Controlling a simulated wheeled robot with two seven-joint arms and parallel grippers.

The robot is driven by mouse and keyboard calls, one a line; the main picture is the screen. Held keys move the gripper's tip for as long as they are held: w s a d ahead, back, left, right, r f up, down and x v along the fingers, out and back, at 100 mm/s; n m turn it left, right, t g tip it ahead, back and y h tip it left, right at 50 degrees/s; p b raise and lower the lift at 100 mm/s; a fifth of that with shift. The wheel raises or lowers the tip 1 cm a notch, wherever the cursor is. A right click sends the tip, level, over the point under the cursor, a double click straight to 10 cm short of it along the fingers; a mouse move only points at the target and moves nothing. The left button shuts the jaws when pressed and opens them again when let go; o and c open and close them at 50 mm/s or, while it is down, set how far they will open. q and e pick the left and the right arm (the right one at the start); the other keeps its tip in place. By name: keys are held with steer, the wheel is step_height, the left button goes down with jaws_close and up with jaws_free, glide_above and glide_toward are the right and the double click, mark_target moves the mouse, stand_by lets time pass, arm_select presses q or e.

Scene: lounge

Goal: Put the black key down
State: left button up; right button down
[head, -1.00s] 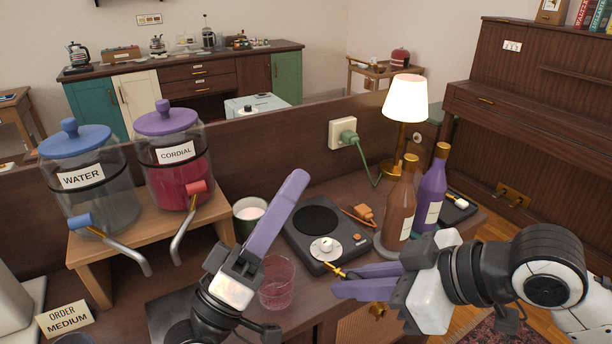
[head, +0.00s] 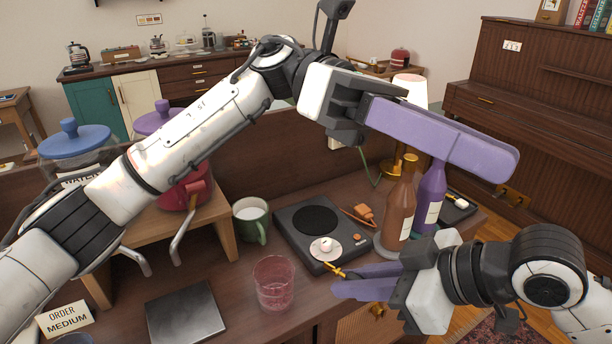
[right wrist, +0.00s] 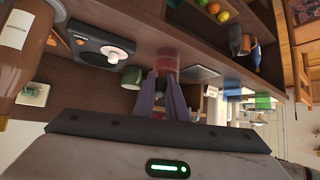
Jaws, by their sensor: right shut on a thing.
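My right gripper (head: 350,282) is low at the front edge of the counter, below the record-player-like unit. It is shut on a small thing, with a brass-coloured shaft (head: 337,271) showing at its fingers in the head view. I take this for the black key; its black part is hidden or too small to tell. In the right wrist view the purple fingers (right wrist: 161,98) close together, with a dark bit between them. My left gripper (head: 490,160) is raised in front of the lamp and bottles, and its fingers overlap, so its opening is unclear.
On the counter (head: 215,262) stand a pink-tinted glass (head: 274,284), a green mug (head: 251,220), a dark unit with a round plate (head: 318,222), a brown bottle (head: 398,212) and a purple bottle (head: 430,200). A grey square plate (head: 182,312) lies at front left.

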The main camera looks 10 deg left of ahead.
arm_select(q)
steer(key=w+a+f+m+t+y, duration=0.1)
steer(key=w+a+f+t+y, duration=0.35)
steer(key=a, duration=0.35)
steer(key=w+a+f+m+t+y, duration=0.1)
steer(key=w+a+f+t+y, duration=0.2)
steer(key=w+a+f+y, duration=0.3)
steer(key=x, duration=1.2)
steer(key=shift+s+a+h, duration=0.3)
steer(key=shift+h, duration=0.05)
steer(key=shift+c, duration=0.2)
steer(key=shift+r, duration=0.1)
jaws_close()
arm_select(e)
steer(key=shift+s, duration=0.1)
steer(key=c, duration=1.7)
jaws_free()
steer(key=shift+a, duration=0.1)
